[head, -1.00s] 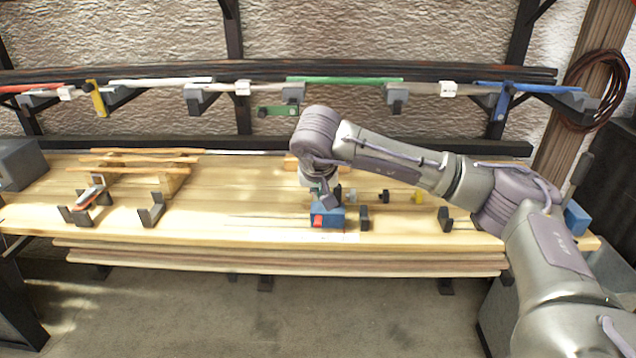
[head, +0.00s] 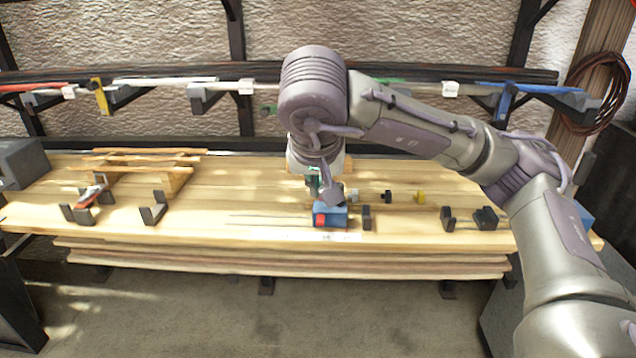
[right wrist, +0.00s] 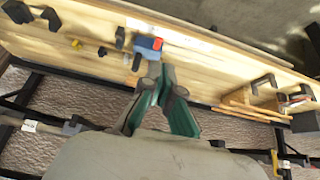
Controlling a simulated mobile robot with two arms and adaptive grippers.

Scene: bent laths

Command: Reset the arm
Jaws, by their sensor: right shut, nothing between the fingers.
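My right arm comes in from the right in the head view, its wrist raised over the middle of the workbench (head: 240,180). My right gripper (head: 325,190) points down, partly hidden by the wrist. In the right wrist view the green and dark fingers of the right gripper (right wrist: 162,72) are together with nothing between them. The fingertips appear close to a blue block with a red part (head: 330,216), also seen in the right wrist view (right wrist: 147,46). I cannot tell how far above it they are. My left gripper is not in view.
Dark brackets (head: 153,212) stand along the bench, with small black and yellow pieces (head: 419,198) at right. A wooden rack with laths (head: 145,165) is at left. A wall rack (head: 210,98) with coloured laths runs behind. The bench front is largely clear.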

